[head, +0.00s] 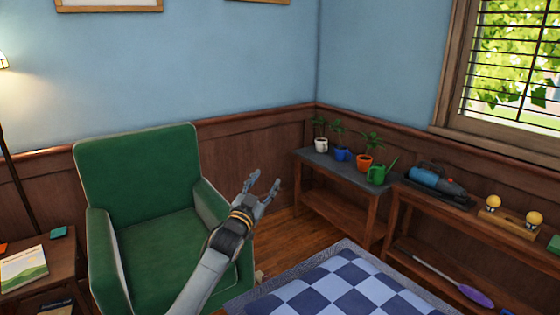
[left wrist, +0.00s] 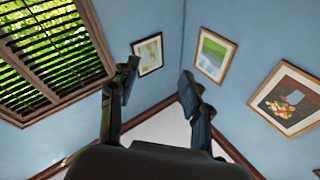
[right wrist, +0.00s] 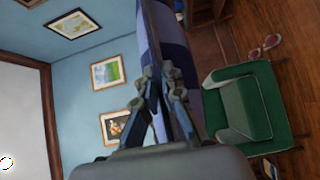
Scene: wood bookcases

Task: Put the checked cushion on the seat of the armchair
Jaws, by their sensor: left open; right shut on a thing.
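The checked cushion (head: 345,287), in dark and light blue squares, fills the bottom of the head view, partly cut off. My right gripper (right wrist: 163,75) is shut on the cushion's edge (right wrist: 178,65) in the right wrist view; it is outside the head view. The green armchair (head: 135,165) stands at left against the wall, with the cushion to its right and nearer to me. Its seat (head: 160,245) looks bare, its right part hidden by my left arm. My left gripper (head: 262,181) is open and empty, in front of the chair's right armrest, pointing up.
A low table (head: 345,175) with potted plants and a green watering can (head: 380,172) stands in the corner. A shelf (head: 450,212) with tools runs along the right. A side table (head: 45,278) with a book is left of the chair. Pink footwear (right wrist: 265,48) lies on the floor.

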